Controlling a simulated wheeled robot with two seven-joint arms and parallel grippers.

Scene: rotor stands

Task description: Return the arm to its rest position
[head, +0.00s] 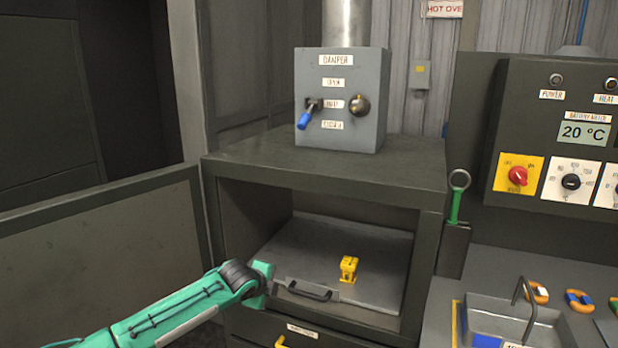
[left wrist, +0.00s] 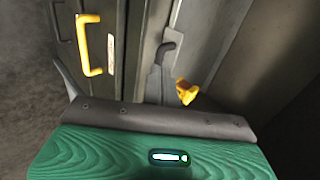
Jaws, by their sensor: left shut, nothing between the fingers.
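My left arm (head: 165,316) is green and comes in from the lower left in the head view. It reaches to the front of the open oven chamber. My left gripper (head: 262,282) is at the arm's end, by the left end of the tray's dark handle (head: 308,291). The gripper is shut and empty; whether it touches the handle is unclear. The grey tray (head: 330,248) lies in the chamber with a small yellow stand (head: 348,269) on it. The stand also shows in the left wrist view (left wrist: 186,92). My right gripper is not in view.
The oven door (head: 100,232) stands open on the left. A drawer with a yellow handle (head: 280,341) is below the chamber. A damper box (head: 342,98) sits on top. At right are a control panel (head: 560,140), a grey bin (head: 540,318) and several coloured rings (head: 579,301).

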